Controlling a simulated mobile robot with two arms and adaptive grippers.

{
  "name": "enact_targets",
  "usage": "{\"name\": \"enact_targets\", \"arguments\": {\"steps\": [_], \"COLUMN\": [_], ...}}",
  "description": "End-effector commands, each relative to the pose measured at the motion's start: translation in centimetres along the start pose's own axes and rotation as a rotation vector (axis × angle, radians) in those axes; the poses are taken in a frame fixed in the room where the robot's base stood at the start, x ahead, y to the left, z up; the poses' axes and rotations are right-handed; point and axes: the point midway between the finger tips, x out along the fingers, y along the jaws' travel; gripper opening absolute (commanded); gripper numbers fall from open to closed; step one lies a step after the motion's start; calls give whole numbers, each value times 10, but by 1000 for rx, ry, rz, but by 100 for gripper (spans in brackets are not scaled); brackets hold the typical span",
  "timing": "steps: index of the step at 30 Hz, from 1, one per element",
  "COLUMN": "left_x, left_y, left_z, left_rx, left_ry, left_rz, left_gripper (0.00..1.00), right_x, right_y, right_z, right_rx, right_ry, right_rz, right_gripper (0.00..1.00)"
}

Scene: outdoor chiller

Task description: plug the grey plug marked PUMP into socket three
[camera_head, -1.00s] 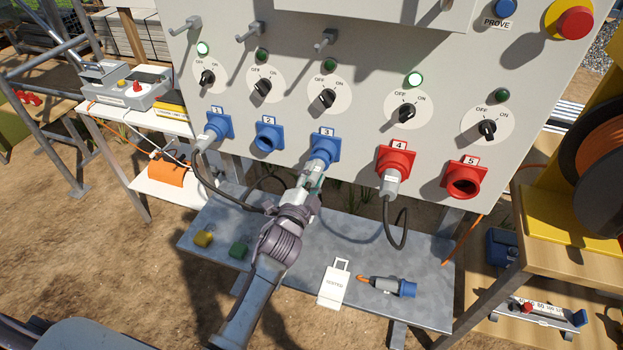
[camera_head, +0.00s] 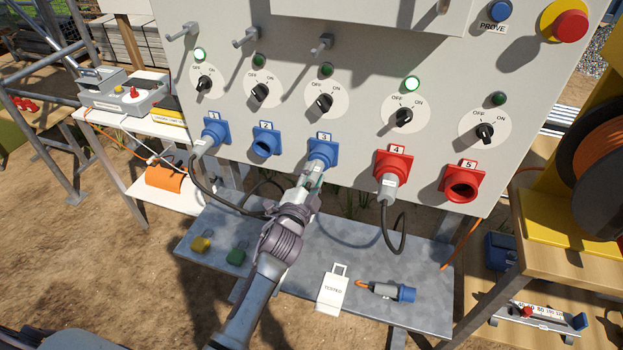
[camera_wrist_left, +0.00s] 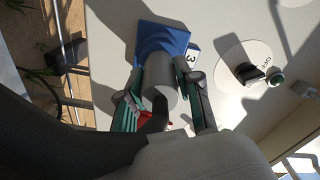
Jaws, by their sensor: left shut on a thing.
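My left gripper (camera_head: 314,180) is at blue socket three (camera_head: 322,153). In the left wrist view its fingers (camera_wrist_left: 162,84) are shut around the grey plug (camera_wrist_left: 160,92). The plug's front end meets the mouth of the blue socket (camera_wrist_left: 163,40) and lines up with it. I cannot tell how deep it sits. A dark cable leaves the plug's back end. No PUMP mark is readable on it. The rotary switch for socket three (camera_head: 324,102) has a dark lamp (camera_head: 326,70) above it. My right gripper is not in view.
Grey plugs sit in socket one (camera_head: 215,131) and red socket four (camera_head: 393,166). Socket two (camera_head: 266,141) and red socket five (camera_head: 464,184) are empty. The shelf (camera_head: 290,262) below holds a TESTED tag (camera_head: 334,292), a blue-ended plug (camera_head: 390,292) and yellow and green pieces.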

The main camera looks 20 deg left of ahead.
Motion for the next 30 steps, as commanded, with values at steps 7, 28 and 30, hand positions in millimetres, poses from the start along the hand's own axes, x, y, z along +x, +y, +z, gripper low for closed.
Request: {"name": "enact_targets", "arguments": {"steps": [7,28,30], "left_x": [1,1,0], "left_y": [0,0,0], "left_z": [0,0,0], "left_rx": [0,0,0], "left_ry": [0,-1,-1], "left_rz": [0,1,1], "left_gripper": [47,88,88], "right_x": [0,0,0], "right_y": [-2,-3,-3], "right_z": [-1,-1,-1], "right_rx": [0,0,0], "right_ry": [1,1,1], "right_rz": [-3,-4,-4], "right_gripper": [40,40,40]}}
